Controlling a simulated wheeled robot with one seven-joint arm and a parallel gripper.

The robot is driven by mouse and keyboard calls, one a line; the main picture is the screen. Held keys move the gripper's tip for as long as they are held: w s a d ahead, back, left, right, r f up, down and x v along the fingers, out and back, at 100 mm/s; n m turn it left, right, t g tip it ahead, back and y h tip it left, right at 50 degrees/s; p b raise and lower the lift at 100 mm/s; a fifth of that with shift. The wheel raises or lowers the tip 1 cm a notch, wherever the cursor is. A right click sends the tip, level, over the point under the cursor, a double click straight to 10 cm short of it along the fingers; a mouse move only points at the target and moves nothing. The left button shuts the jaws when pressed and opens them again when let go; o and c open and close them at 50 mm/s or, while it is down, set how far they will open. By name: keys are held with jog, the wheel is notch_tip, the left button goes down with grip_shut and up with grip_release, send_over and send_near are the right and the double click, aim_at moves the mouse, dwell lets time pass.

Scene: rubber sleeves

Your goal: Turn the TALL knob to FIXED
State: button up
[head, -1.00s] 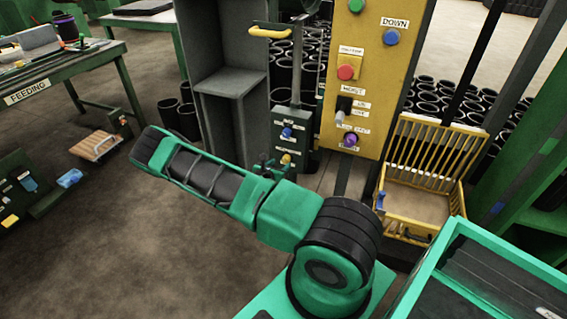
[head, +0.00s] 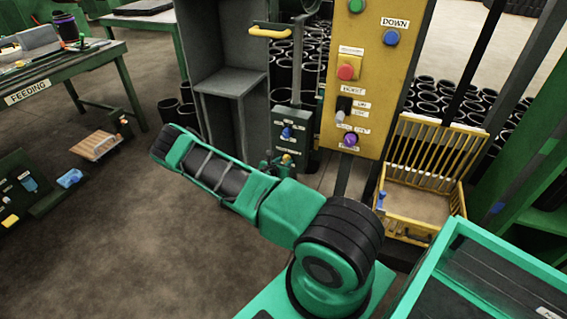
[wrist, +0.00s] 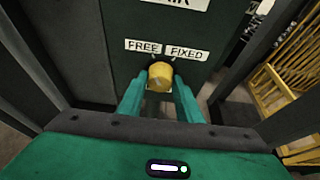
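The yellow knob (wrist: 160,75) is in the middle of the wrist view, on a dark green panel (wrist: 125,22). A FREE label (wrist: 143,46) is above it to the left and a FIXED label (wrist: 186,51) above it to the right. Which label the knob points at is unclear. My gripper (wrist: 160,82) is open, with one green finger on each side of the knob; I cannot tell whether they touch it. A larger label above is cut off, so its name is unreadable. In the head view, the yellow knob (head: 287,157) is small, low on the green box.
A blue knob (head: 286,132) sits higher on the same box. To its right stands the yellow hoist panel (head: 368,65) with a red button (head: 346,72) and a purple knob (head: 350,139). A grey cabinet (head: 222,75) stands close on the left.

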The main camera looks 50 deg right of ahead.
jog(key=shift+w, duration=0.25)
jog(key=shift+t, duration=0.3)
jog(key=m+t, duration=0.1)
jog(key=m, duration=0.1)
jog(key=m+t+y, duration=0.1)
jog(key=shift+s+a+f+m+t, duration=0.1)
jog(key=shift+a+m+t, duration=0.05)
jog(key=shift+m+t, duration=0.2)
jog(key=m+t, duration=0.1)
jog(key=m, duration=0.2)
jog(key=shift+f+t, duration=0.1)
jog(key=shift+t, duration=0.25)
jog(key=shift+m+t, duration=0.4)
jog(key=shift+m, duration=0.25)
